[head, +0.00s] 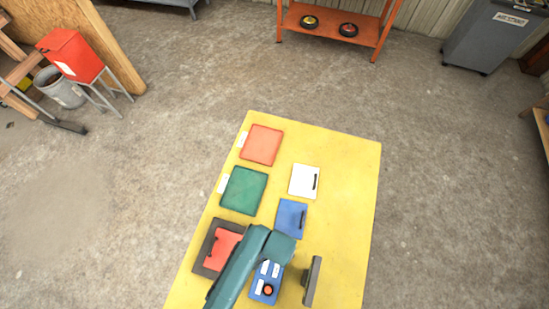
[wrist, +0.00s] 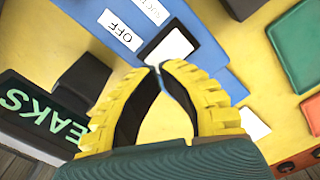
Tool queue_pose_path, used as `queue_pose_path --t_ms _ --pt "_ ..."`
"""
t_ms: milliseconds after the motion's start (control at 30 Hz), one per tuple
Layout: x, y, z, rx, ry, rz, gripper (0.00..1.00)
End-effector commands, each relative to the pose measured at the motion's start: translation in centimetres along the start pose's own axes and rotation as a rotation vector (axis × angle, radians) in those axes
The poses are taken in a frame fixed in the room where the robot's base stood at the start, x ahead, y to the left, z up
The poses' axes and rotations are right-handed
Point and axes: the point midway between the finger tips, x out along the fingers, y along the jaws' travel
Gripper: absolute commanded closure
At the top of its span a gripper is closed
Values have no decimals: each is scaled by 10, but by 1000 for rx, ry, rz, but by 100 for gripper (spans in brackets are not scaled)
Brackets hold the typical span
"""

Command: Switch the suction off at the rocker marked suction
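In the wrist view a blue panel (wrist: 188,22) carries a white label reading OFF (wrist: 121,29) and a partly cut-off label that seems to begin SUCT (wrist: 152,9). Beside them is a white rocker (wrist: 172,47) in a black frame. My gripper (wrist: 158,69) has its yellow fingers brought together at the tips, with nothing between them. The tips overlap the frame's lower edge in the picture; I cannot tell whether they touch it. In the head view the blue panel (head: 262,283) lies on the yellow table, partly covered by my arm, and my gripper is hidden.
A grey upright slab (head: 312,281) stands right of the panel. In the wrist view, a dark box with green lettering (wrist: 45,122) is at left. Red (head: 261,145), green (head: 243,190), white (head: 303,181) and blue (head: 291,218) plates lie farther up the yellow table (head: 345,190).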

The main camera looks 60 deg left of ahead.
Motion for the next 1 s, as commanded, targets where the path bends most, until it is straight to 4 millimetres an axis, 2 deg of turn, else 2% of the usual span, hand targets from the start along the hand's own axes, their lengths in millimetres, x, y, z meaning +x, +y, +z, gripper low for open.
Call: queue_pose_path --t_ms 1000 --pt "16 0 0 0 0 0 100"
